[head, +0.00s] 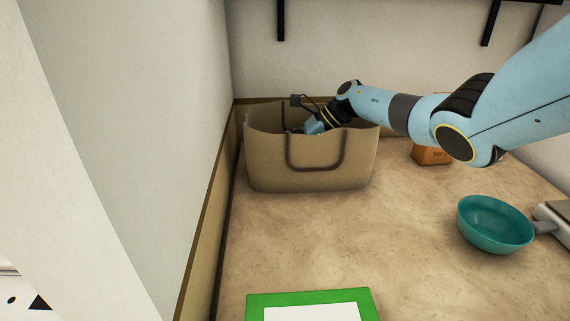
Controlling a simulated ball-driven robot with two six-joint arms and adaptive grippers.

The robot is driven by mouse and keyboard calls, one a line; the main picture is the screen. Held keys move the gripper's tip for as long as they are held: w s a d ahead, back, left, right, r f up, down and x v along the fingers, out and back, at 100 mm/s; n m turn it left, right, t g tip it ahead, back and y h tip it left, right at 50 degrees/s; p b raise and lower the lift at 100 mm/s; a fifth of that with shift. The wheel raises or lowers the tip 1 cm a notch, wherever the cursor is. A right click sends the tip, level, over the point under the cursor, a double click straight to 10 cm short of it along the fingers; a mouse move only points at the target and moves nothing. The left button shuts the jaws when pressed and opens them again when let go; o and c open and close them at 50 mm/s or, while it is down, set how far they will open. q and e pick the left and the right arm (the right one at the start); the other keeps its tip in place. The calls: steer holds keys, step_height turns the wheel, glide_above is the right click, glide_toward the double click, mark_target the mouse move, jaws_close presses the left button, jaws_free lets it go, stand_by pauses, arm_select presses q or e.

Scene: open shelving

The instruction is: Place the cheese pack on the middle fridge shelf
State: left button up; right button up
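My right arm comes in from the right. Its gripper (314,127) reaches down into the open top of a tan shopping bag (267,160) with dark brown handles, standing upright on the counter. The fingertips are hidden behind the bag's front wall, so I cannot see whether they are open or hold anything. I cannot make out a cheese pack; the bag's contents are mostly hidden. No fridge shelf can be made out in this view. My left gripper is not in view.
A teal bowl (494,225) sits on the counter (350,240) at the right, beside a partly cut-off grey object. An orange-brown box (430,155) stands behind my arm. A green-edged white flat item (312,300) lies at the front. A wall closes off the left; the middle counter is clear.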

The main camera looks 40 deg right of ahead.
steer(key=c, duration=1.2)
